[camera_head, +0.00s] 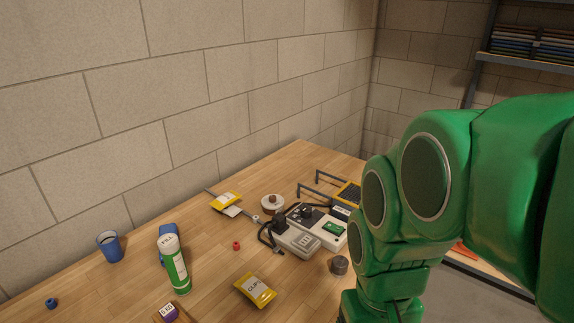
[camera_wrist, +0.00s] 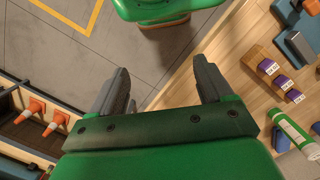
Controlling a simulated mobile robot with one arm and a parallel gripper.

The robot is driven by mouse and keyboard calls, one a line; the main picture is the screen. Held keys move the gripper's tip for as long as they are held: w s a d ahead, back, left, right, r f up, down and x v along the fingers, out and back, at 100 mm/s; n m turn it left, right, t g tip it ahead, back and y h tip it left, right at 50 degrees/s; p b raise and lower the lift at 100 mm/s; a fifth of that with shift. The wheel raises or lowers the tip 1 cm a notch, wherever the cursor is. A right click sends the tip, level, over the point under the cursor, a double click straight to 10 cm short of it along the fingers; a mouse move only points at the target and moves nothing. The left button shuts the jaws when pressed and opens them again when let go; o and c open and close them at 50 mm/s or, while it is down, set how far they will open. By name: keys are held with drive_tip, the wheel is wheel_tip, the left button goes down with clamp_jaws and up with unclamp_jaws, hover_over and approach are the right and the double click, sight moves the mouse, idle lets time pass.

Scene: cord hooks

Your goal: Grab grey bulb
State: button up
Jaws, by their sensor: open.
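I cannot make out a grey bulb for certain. A small dark grey rounded object (camera_head: 339,265) stands on the workbench near my arm in the head view; whether it is a bulb I cannot tell. My gripper (camera_wrist: 161,68) is open and empty in the wrist view, its two dark fingers spread apart. It points past the bench edge, with grey floor beyond it. In the head view my green arm fills the right side and my gripper does not show.
The wooden workbench (camera_head: 125,295) holds a blue cup (camera_head: 110,247), a green-white bottle (camera_head: 174,265), yellow packets (camera_head: 256,289), a grey device (camera_head: 297,241) with a black cord and a white round object (camera_head: 272,202). A block wall stands behind. Orange cones (camera_wrist: 55,122) sit left in the wrist view.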

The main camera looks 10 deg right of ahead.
drive_tip(key=w+a+r+m+t+y, duration=0.1)
drive_tip(key=w+a+m+t+y, duration=0.15)
drive_tip(key=w+m+y, duration=0.45)
drive_tip(key=w+a+r+m+t+y, duration=0.1)
drive_tip(key=w+a+m+y, duration=0.15)
drive_tip(key=w+m, duration=0.5)
drive_tip(key=w+d+m+t, duration=0.9)
drive_tip(key=w+d+m, duration=0.4)
drive_tip(key=w+d, duration=0.3)
approach(334, 262)
drive_tip(key=shift+n+y, duration=0.25)
drive_tip(key=shift+y, duration=0.2)
drive_tip(key=w+f, duration=0.2)
drive_tip(key=w, duration=0.1)
drive_tip(key=shift+w+a+f, duration=0.15)
drive_tip(key=shift+w+f, duration=0.05)
drive_tip(key=shift+f+x, duration=0.15)
drive_tip(key=shift+x, duration=1.8)
drive_tip(key=shift+f+x, duration=0.1)
drive_tip(key=shift+x, duration=1.85)
drive_tip(key=shift+s+a, duration=0.1)
drive_tip(key=shift+s, duration=0.1)
